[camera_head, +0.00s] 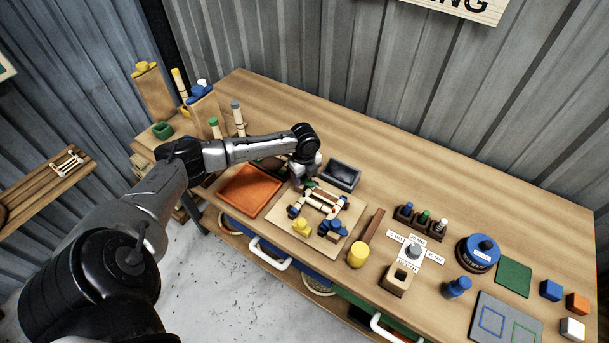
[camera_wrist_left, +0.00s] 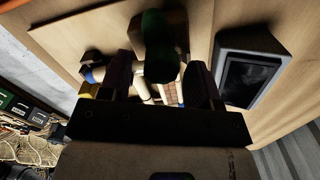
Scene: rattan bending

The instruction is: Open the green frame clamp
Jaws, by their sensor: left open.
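The green frame clamp (camera_wrist_left: 158,45) shows in the left wrist view as a dark green rounded piece between my two fingers. In the head view a bit of green (camera_head: 310,184) shows just under my left gripper (camera_head: 306,180). My left gripper is open, its dark fingers on either side of the clamp (camera_wrist_left: 158,78); I cannot tell whether they touch it. The clamp sits at the far side of a light wooden frame (camera_head: 322,203) with pale rods, on a wooden board (camera_head: 335,247). The gripper partly hides the clamp. My right gripper is not in view.
An orange tray (camera_head: 249,190) lies left of the board and a dark grey tray (camera_head: 341,175) behind it, also close by in the wrist view (camera_wrist_left: 250,70). Yellow (camera_head: 302,226) and blue (camera_head: 332,229) clamps sit at the board's front. The table's back strip is clear.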

